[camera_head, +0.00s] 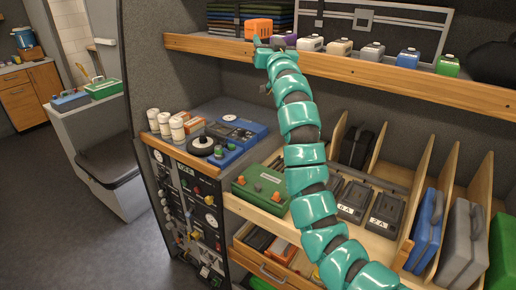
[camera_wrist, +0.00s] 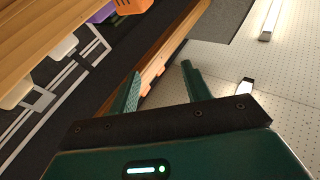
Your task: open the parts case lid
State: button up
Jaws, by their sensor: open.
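I cannot tell for sure which thing is the parts case. My gripper (camera_head: 260,43) is up at the top shelf, by an orange block, far from these cases. In the wrist view my gripper (camera_wrist: 160,82) is open, with nothing between its two green fingers.
The top shelf (camera_head: 355,71) holds an orange block (camera_head: 264,29) and a row of small coloured containers. Below, a green box with orange knobs (camera_head: 262,187) and dark chargers (camera_head: 355,201) fill the middle shelf. Wooden dividers (camera_head: 376,150) stand at right. The floor at left is clear.

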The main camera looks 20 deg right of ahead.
jog(key=w+a+f+n+g+y, duration=0.1)
jog(key=a+f+g, duration=0.25)
jog(key=f, duration=0.55)
jog(key=a+f+g+y, duration=0.1)
jog(key=a+f+g, duration=0.1)
jog(key=f+g, duration=0.45)
jog(key=s+d+f+g+h, duration=0.1)
jog(key=s+f+g, duration=0.35)
jog(key=f, duration=0.45)
jog(key=s+f+g, duration=0.3)
jog(key=s+f, duration=0.3)
jog(key=f, duration=0.2)
send_near(258, 185)
jog(key=p+x, duration=0.4)
jog(key=x, duration=0.2)
jog(key=shift+w+f, duration=0.1)
jog(key=shift+f, duration=0.1)
jog(key=shift+p+x, duration=0.3)
jog(key=shift+x, duration=0.7)
jog(key=shift+d, duration=0.1)
grip_shut()
